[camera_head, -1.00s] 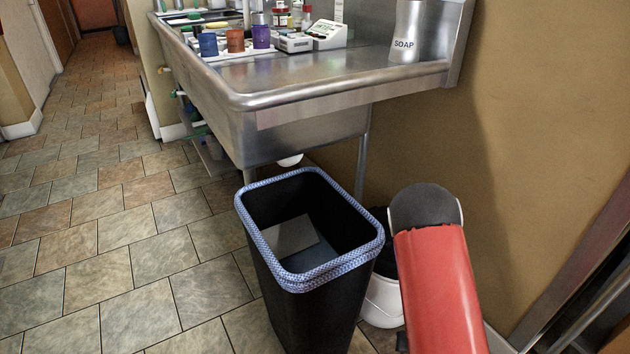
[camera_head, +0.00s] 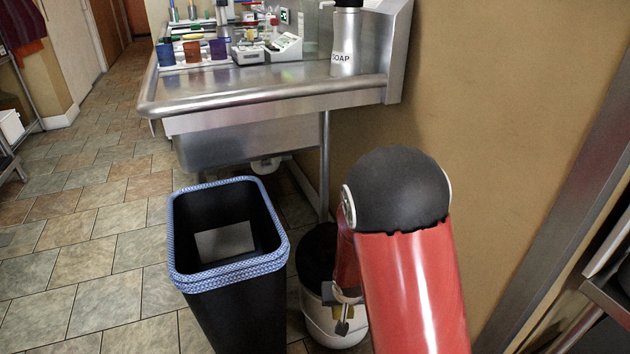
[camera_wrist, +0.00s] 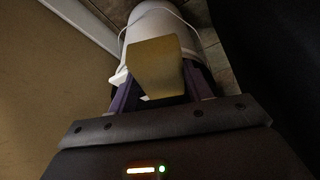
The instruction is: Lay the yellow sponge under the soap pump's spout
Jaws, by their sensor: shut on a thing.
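The soap pump (camera_head: 345,42) is a metal dispenser with a dark top and a white label, standing at the right end of the steel sink counter in the head view. Its spout (camera_head: 326,5) points left near the top edge. In the wrist view my gripper (camera_wrist: 160,88) is shut on the dull yellow sponge (camera_wrist: 155,62), which sits between its purple fingers. The sponge is in front of a white bucket.
A black bin (camera_head: 228,305) with a blue patterned rim stands before the steel sink counter (camera_head: 270,90). The white bucket (camera_head: 328,338) stands between bin and wall. Coloured cups (camera_head: 192,50) and a white device (camera_head: 284,46) stand left of the pump. Bare counter lies in front.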

